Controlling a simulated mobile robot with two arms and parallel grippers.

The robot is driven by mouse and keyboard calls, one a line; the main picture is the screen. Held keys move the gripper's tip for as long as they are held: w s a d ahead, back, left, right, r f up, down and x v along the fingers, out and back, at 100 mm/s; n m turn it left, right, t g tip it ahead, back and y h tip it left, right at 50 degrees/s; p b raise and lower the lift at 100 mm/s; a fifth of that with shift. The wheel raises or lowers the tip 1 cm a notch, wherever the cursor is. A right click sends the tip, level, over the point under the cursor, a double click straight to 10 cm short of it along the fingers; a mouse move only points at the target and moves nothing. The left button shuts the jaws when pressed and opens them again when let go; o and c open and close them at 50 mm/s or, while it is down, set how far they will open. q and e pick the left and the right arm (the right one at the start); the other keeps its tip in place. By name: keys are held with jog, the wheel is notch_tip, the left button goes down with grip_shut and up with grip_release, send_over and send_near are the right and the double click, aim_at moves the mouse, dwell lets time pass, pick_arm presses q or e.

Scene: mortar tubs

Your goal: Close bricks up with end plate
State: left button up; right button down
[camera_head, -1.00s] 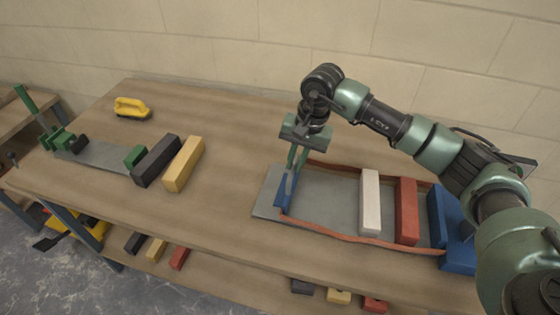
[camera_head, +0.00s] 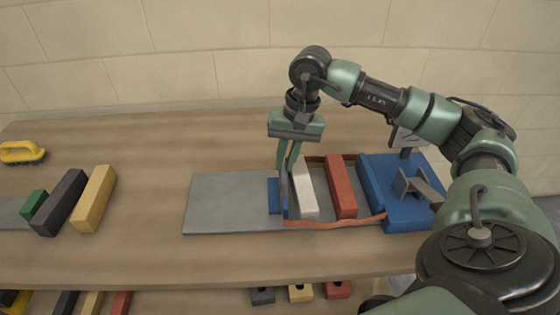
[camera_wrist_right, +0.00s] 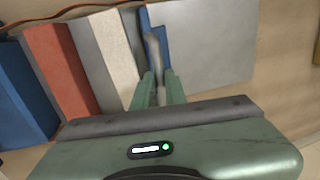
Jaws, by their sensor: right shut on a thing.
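My right gripper (camera_head: 286,178) is shut on the upright blue end plate (camera_head: 273,196) above the grey bed (camera_head: 225,203). The plate also shows between the fingers in the right wrist view (camera_wrist_right: 164,38). A white brick (camera_head: 305,190) lies just right of the plate, close to it; I cannot tell whether they touch. A red brick (camera_head: 341,187) lies further right, with a narrow gap between the two bricks. A fixed blue block (camera_head: 374,190) stands beyond the red brick. My left gripper is not in view.
An orange-brown strap (camera_head: 335,223) runs along the front of the bricks. The bed left of the plate is clear. Black (camera_head: 60,203) and yellow bricks (camera_head: 93,199) lie at the left, with a yellow-handled brush (camera_head: 22,152) behind. More bricks sit on a shelf below.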

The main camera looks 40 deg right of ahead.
jog(key=shift+r, duration=0.1)
jog(key=c, duration=1.5)
grip_release()
jog(key=shift+o, duration=0.2)
notch_tip(320, 180, up, 8)
jog(key=d, duration=0.1)
jog(key=shift+s+d+f, duration=0.15)
jog(key=shift+s+f, duration=0.05)
jog(key=shift+s, duration=0.15)
jog(key=shift+r, duration=0.1)
